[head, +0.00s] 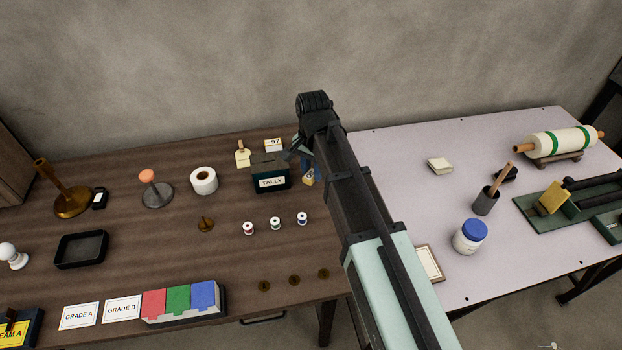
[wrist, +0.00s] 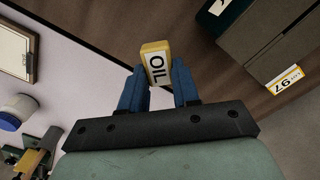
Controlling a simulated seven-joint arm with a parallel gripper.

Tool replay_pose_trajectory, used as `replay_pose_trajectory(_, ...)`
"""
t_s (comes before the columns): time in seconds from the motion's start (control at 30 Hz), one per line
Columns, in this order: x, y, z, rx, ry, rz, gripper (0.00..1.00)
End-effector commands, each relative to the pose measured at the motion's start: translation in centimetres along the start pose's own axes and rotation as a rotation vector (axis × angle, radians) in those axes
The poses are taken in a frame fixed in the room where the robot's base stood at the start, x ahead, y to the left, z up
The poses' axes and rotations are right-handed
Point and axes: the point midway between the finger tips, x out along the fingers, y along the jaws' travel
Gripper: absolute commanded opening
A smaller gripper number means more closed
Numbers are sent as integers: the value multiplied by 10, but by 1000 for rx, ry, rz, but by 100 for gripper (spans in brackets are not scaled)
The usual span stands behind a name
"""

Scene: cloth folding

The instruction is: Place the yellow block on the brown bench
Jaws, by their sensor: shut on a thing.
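A yellow block with a white "OIL" label (wrist: 154,48) is between the two blue fingers of my gripper (wrist: 159,88) in the wrist view. The fingers are shut on it. In the head view my gripper (head: 309,172) is partly hidden behind my arm, and a bit of the yellow block (head: 308,182) shows below it. The block is by the right end of the brown bench (head: 180,250), just right of the dark TALLY box. I cannot tell whether it touches the bench.
The TALLY box (head: 270,177), a tape roll (head: 204,180) and several small spools (head: 275,223) stand on the brown bench. A pale grey bench (head: 400,150) adjoins on the right, with a blue-lidded jar (head: 469,237) and a green fixture (head: 580,212) holding a yellowish piece.

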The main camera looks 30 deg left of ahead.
Motion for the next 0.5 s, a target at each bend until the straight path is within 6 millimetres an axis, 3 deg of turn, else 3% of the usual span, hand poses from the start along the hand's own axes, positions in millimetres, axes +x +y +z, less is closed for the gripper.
replay_pose_trajectory(0.5, 42, 0, 0, 0, 0, 0, 2)
